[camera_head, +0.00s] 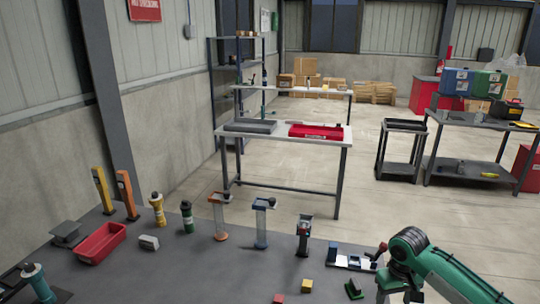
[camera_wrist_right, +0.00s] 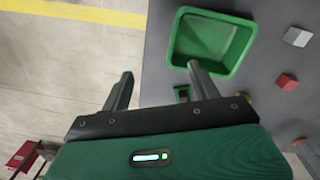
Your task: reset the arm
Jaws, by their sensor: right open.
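My right arm (camera_head: 410,245), green with a dark joint, reaches in from the lower right of the head view over the near edge of the grey workbench (camera_head: 190,275). In the right wrist view my right gripper (camera_wrist_right: 162,84) is open, its two dark fingers apart with nothing held between them. It hangs over the bench edge, beside a green bin (camera_wrist_right: 210,42). A small dark green piece (camera_wrist_right: 182,94) shows close to one finger. My left gripper is in neither view.
The bench holds a red bin (camera_head: 100,243), a grey block (camera_head: 148,242), several upright dispensers (camera_head: 261,224) and small cubes such as a yellow one (camera_head: 306,285). The wrist view shows a red cube (camera_wrist_right: 286,82) and a grey block (camera_wrist_right: 297,37). Open floor lies beyond the bench.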

